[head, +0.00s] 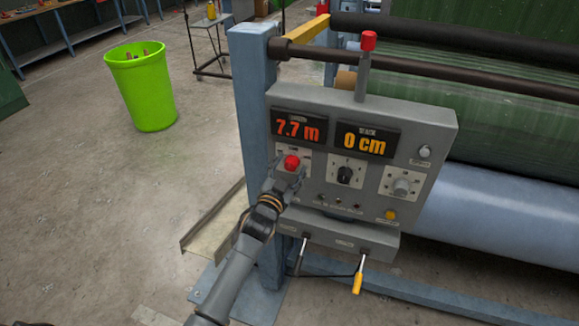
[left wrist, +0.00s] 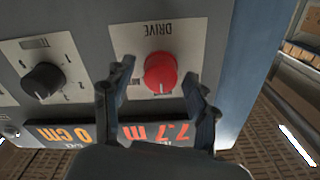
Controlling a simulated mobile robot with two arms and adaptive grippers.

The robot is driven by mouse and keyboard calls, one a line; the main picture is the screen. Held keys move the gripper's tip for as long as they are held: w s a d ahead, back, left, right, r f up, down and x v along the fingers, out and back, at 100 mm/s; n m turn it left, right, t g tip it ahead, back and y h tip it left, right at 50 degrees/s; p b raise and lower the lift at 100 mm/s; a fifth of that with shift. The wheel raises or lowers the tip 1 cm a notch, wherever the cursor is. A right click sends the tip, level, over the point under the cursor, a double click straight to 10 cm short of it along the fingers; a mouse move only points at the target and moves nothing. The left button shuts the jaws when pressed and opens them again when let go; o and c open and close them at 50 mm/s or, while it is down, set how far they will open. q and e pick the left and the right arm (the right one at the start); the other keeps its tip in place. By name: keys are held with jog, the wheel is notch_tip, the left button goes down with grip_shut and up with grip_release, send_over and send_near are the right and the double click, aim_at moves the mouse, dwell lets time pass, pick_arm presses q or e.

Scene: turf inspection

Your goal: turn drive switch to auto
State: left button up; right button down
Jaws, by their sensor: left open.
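The drive switch is a red round knob (head: 291,162) on a white plate at the left of the grey control panel (head: 440,130). In the left wrist view the red knob (left wrist: 160,72) sits under the word DRIVE, which appears upside down. My left gripper (head: 286,180) is open at the knob, and in the left wrist view its fingers (left wrist: 158,92) stand on either side of it with gaps. Whether a finger touches the knob I cannot tell. The knob's pointer setting is not clear. My right gripper is not in view.
Displays read 7.7 m (head: 298,127) and 0 cm (head: 365,142). A black knob (head: 345,175) and a grey knob (head: 402,187) lie to the right. A blue post (head: 255,110) stands left of the panel. A green bin (head: 142,88) stands on open floor.

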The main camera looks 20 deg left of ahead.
pick_arm(q)
jog(key=shift+c, duration=0.5)
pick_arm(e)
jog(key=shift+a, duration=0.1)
pick_arm(q)
jog(key=c, duration=1.1)
jog(key=shift+o, duration=0.2)
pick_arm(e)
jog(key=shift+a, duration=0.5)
pick_arm(q)
jog(key=shift+m, duration=1.1)
jog(key=m+b, duration=0.1)
jog(key=m, duration=0.1)
jog(key=shift+f+m, duration=0.1)
jog(key=shift+m, duration=0.2)
jog(key=m, duration=0.5)
jog(key=shift+m+b, duration=0.3)
jog(key=shift+b, duration=0.05)
jog(key=shift+m, duration=0.8)
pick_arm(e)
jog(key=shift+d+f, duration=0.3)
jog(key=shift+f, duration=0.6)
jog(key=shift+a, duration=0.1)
